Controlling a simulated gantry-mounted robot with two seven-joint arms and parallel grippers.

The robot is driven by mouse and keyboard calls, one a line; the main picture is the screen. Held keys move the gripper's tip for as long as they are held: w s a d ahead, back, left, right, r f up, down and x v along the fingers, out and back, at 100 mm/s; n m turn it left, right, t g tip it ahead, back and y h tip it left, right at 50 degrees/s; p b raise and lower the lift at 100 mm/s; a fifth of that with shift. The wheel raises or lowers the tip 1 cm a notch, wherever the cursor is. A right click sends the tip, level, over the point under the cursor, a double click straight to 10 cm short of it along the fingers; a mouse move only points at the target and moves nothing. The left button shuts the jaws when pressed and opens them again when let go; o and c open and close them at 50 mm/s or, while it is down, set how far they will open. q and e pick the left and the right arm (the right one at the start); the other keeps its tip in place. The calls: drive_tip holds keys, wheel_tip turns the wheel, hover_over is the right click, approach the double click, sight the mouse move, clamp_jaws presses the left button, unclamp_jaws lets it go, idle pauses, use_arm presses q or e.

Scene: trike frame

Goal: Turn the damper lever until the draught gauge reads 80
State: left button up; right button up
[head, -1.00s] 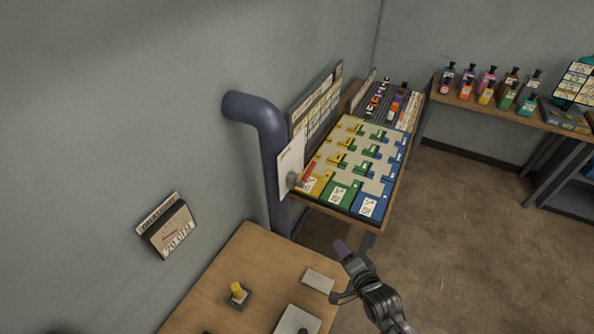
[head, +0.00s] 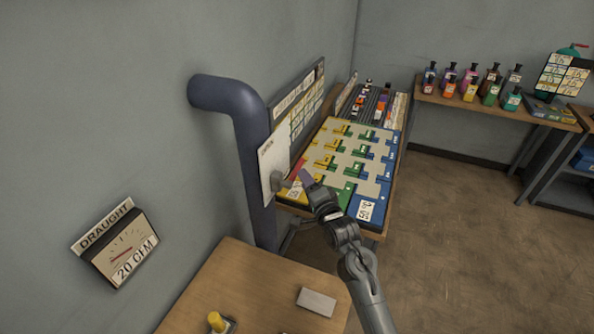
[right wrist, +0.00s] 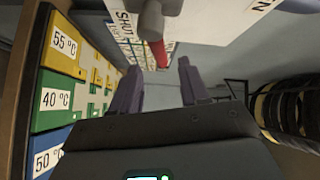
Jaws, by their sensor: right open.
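In the right wrist view the plate (right wrist: 215,20) shows the word SHUT. The lever's red handle (right wrist: 158,53) points down there, just beyond and between my fingertips. My right gripper (head: 306,178) is open and close to the lever; it also shows in the right wrist view (right wrist: 160,75). I cannot tell whether it touches the handle. My left gripper is out of view.
A table with yellow, green and blue blocks (head: 345,170) stands just behind the lever. A wooden table (head: 250,290) in front holds a yellow knob (head: 216,320) and a grey block (head: 316,302). Bottles line a shelf (head: 450,99) at the back right. The floor at right is clear.

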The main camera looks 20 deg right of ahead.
sight(297, 169)
drive_tip(key=shift+w+a+f+b, duration=0.1)
drive_tip(key=shift+w+b, duration=0.05)
drive_tip(key=shift+w, duration=1.65)
drive_tip(key=shift+w+a+b, duration=0.1)
drive_tip(key=shift+w+b, duration=0.05)
drive_tip(key=shift+w, duration=1.6)
clamp_jaws()
